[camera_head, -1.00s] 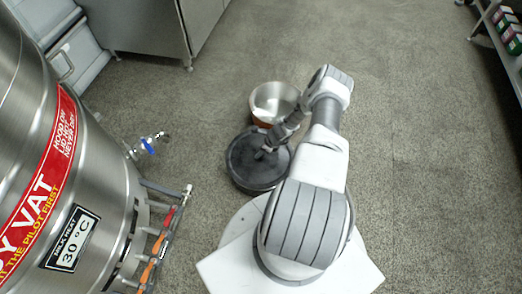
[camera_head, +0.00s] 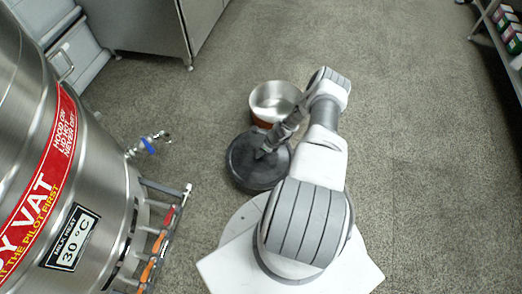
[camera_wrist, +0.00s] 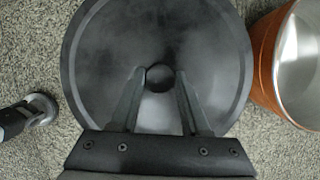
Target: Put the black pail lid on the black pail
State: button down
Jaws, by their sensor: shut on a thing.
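The black pail lid (camera_wrist: 105,60) is a round dark disc with a raised rim and a small central knob (camera_wrist: 160,78). My gripper (camera_wrist: 161,82) is shut on that knob, one finger on each side. In the head view the lid (camera_head: 246,155) lies level over the black pail (camera_head: 252,188), whose dark side shows just under the lid's near edge. The rest of the pail is hidden by the lid. My gripper (camera_head: 262,153) comes down onto the lid from the upper right. I cannot tell whether the lid rests fully on the rim.
A steel pot with an orange-brown outside (camera_head: 277,98) stands close behind the pail; it also shows in the wrist view (camera_wrist: 265,60). A steel vat (camera_head: 70,150) with a tap (camera_head: 150,145) and a side rack (camera_head: 165,225) stands at left.

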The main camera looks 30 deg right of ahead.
jog(key=shift+f, duration=0.2)
jog(key=shift+c, duration=1.5)
grip_release()
jog(key=p+v, duration=0.7)
jog(key=v, duration=1)
jog(key=shift+r, duration=0.15)
